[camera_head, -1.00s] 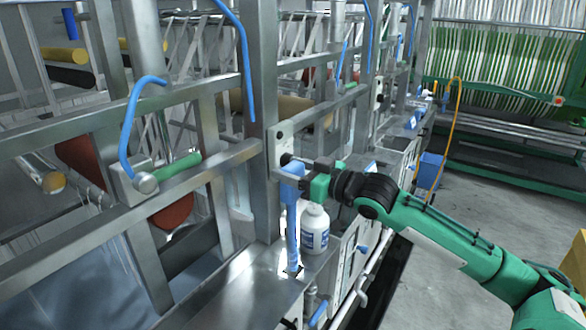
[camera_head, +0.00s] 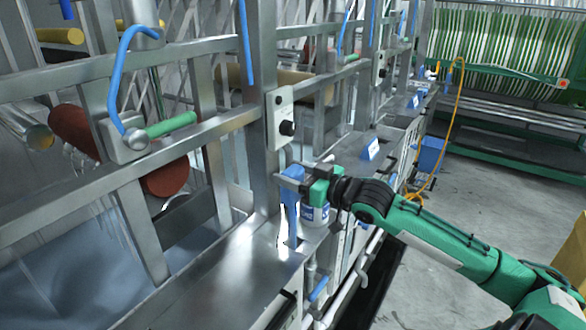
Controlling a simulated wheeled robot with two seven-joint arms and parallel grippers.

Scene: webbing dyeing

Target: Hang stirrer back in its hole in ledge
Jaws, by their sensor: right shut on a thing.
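The blue stirrer (camera_head: 291,208) stands roughly upright over the metal ledge (camera_head: 225,285). My right gripper (camera_head: 291,181) is shut on its upper part. The stirrer's lower part meets the ledge at a small dark spot near the ledge's right end, which looks like the hole. Less of the stirrer shows above the ledge than its earlier length, so its lower end seems to be down in the hole, but that end is hidden. My left gripper is not in view.
A grey control box with a black knob (camera_head: 287,128) is on the post above. Pipes run below the ledge. The floor at right is open.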

